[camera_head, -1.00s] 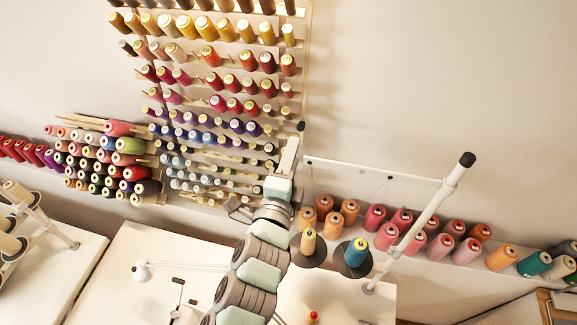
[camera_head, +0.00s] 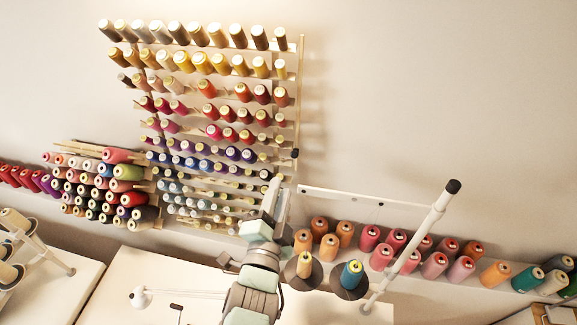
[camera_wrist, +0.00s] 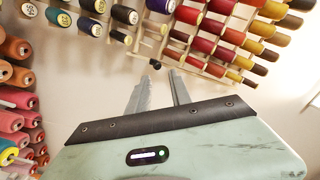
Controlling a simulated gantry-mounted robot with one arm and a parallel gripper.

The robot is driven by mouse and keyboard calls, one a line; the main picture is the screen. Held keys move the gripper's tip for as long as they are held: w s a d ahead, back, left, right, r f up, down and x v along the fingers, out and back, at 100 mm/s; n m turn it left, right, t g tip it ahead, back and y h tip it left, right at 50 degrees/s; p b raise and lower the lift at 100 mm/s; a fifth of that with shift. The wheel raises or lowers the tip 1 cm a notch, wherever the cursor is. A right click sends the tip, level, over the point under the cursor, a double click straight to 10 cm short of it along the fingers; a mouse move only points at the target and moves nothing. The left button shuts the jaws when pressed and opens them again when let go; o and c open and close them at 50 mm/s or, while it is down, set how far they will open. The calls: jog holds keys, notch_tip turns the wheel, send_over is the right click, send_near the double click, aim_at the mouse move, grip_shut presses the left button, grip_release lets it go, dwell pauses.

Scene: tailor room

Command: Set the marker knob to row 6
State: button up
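A small black marker knob (camera_head: 295,153) sits on the right-hand upright of the thread rack (camera_head: 299,85), about level with the right end of the purple and blue spool row. No row numbers are readable. The knob also shows in the wrist view (camera_wrist: 155,64), just beyond my fingertips. My gripper (camera_head: 274,188) is below and slightly left of the knob in the head view. In the wrist view my gripper's two fingers (camera_wrist: 160,84) stand apart with an empty gap between them. They appear clear of the knob, though the exact distance is hard to tell.
A white thread stand (camera_head: 427,225) rises to the right of my arm, with a thin crossbar near my gripper. Large cones (camera_head: 370,238) line the ledge behind it. Stacked spools (camera_head: 112,190) stand at left, and a white table (camera_head: 150,270) lies below. The upper right wall is bare.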

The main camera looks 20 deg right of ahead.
aim_at(294, 155)
jog(key=w+d+n+p, duration=0.1)
jog(key=w+n, duration=0.1)
jog(key=n, duration=0.1)
jog(key=w+d+n+p, duration=0.2)
jog(key=n, duration=0.2)
jog(key=w+d+n+p, duration=0.1)
jog(key=w+d+n, duration=0.1)
jog(key=w+n, duration=0.1)
jog(key=shift+d+r+n+h+p, duration=0.2)
jog(key=shift+n+h+p, duration=0.15)
jog(key=shift+n, duration=0.25)
jog(key=shift+w+d+f, duration=0.2)
jog(key=shift+w+d, duration=0.2)
jog(key=shift+w, duration=0.2)
jog(key=shift+c, duration=0.6)
grip_shut()
